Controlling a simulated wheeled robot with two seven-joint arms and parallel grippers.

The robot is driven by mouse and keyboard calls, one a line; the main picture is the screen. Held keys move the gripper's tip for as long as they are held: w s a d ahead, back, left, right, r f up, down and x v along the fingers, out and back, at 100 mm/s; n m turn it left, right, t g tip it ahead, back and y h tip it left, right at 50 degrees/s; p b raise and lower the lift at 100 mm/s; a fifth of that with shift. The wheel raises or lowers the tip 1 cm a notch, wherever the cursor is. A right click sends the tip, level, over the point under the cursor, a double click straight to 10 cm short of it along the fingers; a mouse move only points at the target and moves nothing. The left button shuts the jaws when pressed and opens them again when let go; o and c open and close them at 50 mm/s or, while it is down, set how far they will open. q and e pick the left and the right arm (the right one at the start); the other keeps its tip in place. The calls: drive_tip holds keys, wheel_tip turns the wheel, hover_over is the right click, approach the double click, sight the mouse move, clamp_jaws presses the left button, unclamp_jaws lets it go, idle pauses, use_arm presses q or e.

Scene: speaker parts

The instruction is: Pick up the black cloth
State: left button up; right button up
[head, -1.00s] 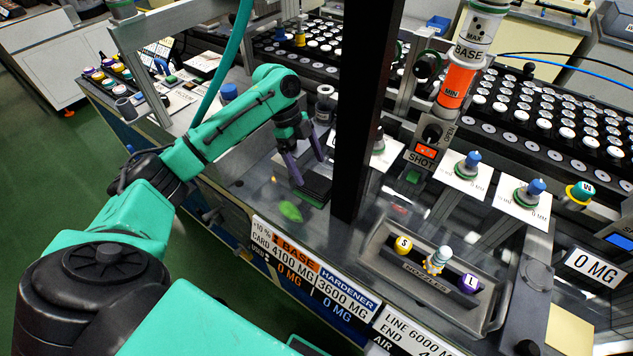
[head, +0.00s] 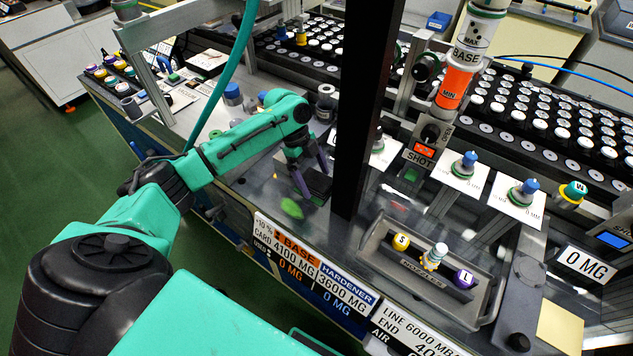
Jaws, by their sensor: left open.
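The black cloth (head: 318,183) is a small dark square stack on the bench, left of the black post, with a green edge under it. My left gripper (head: 316,184) has purple fingers, comes down from the left and is open over the cloth. One finger is at the cloth's left side and the other is toward its far right side. I cannot tell whether the fingers touch it. The fingers hide part of the cloth. My right gripper is not in view.
A black post (head: 362,120) stands close to the right of the cloth. A green patch (head: 291,208) lies just in front of it. A nozzle tray (head: 370,236) is at the front right. A teal hose (head: 232,80) hangs behind my left arm.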

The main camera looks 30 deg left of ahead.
sight(314, 179)
use_arm(q)
drive_tip(key=shift+c, duration=0.3)
drive_tip(key=c, duration=1.1)
drive_tip(key=shift+r, duration=0.15)
wheel_tip(314, 179, up, 20)
drive_tip(key=shift+r+b, duration=0.15)
drive_tip(key=shift+b, duration=0.7)
drive_tip(key=o, duration=0.6)
drive_tip(key=c, duration=0.9)
